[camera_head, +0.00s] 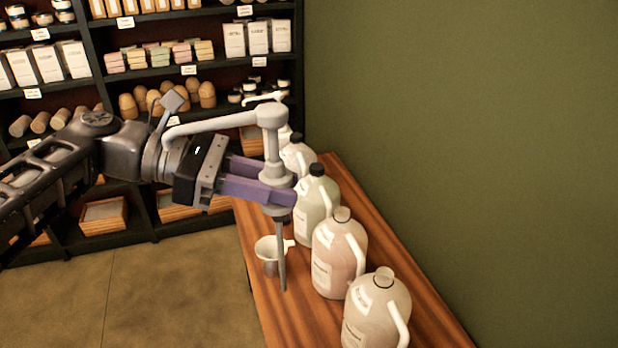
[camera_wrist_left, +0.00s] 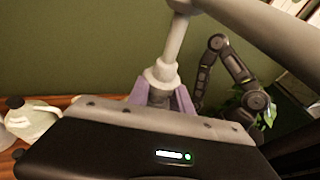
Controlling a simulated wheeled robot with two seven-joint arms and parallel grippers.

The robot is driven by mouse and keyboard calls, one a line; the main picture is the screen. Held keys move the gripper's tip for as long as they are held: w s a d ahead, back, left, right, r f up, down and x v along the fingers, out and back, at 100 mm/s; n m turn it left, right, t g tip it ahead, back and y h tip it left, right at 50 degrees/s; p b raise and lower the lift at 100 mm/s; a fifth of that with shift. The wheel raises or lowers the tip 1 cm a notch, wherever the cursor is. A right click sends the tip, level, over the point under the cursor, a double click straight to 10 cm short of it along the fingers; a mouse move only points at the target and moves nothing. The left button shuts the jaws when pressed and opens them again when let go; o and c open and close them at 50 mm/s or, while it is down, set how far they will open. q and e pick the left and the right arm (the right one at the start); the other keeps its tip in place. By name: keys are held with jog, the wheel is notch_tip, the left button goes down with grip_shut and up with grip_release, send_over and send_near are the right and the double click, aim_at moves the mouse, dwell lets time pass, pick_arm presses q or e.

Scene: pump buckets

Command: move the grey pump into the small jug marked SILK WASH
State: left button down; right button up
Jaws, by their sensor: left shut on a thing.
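My left gripper (camera_head: 280,187) is shut on the grey pump (camera_head: 272,122), its purple fingers around the pump below the head. The pump is held upright above the table, its long spout pointing left and its thin dip tube hanging down. The pump also shows in the left wrist view (camera_wrist_left: 174,45) between the purple fingers (camera_wrist_left: 158,95). Several jugs stand in a row on the table: a pale one (camera_head: 298,154), a greenish one (camera_head: 312,200), a pinkish one (camera_head: 336,255) and a beige one (camera_head: 375,312). Their labels are too small to read. My right gripper is not seen.
The wooden table (camera_head: 275,318) runs along a green wall (camera_head: 460,130). A small pale funnel-like vessel (camera_head: 267,247) is on it, behind the lower dip tube. A light spout (camera_head: 264,97) shows behind the held pump. Stocked shelves (camera_head: 155,75) stand at the back left.

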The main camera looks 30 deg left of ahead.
pick_arm(q)
jog(key=s+a, duration=0.3)
dwell(0.4)
